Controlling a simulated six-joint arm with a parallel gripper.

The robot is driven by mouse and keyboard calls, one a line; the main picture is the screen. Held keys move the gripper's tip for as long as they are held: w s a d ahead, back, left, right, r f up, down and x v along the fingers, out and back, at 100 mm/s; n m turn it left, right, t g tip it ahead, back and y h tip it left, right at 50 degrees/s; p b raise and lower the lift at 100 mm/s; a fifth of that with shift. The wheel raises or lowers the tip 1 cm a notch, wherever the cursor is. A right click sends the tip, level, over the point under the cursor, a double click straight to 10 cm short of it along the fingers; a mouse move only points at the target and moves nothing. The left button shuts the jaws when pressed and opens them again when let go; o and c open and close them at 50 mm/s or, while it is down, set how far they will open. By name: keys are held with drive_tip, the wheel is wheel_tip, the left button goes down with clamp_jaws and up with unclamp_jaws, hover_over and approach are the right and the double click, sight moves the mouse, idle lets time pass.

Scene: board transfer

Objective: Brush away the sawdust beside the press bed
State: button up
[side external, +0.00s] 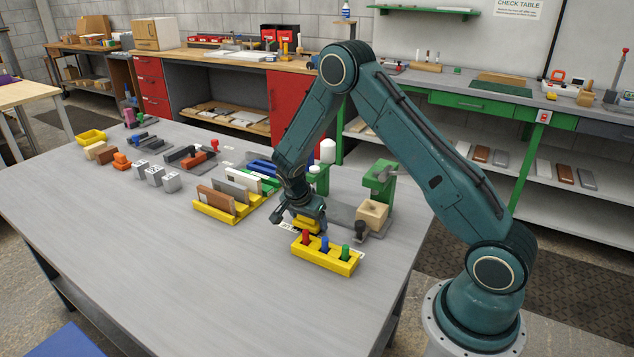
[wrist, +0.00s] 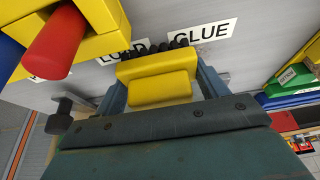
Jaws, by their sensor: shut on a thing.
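My gripper (side external: 303,213) is shut on a yellow brush (side external: 307,226), low over the grey table. In the wrist view my gripper (wrist: 160,83) has a finger on each side of the yellow brush (wrist: 155,65), and dark bristles show at its far edge. I cannot tell whether the bristles touch the table. The green press (side external: 379,180) stands to the right of the gripper, with a wooden block (side external: 372,212) at its bed.
A yellow holder (side external: 325,262) with red, blue and green pegs stands just in front of the gripper. A yellow rack (side external: 222,211) with boards is to the left. Table labels (wrist: 203,31) lie by the brush. The table's front left is clear.

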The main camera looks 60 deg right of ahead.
drive_tip(key=shift+w, duration=2.85)
drive_tip(key=shift+s, duration=4.55)
drive_tip(key=shift+s+r, duration=0.1)
drive_tip(key=shift+r, duration=4.1)
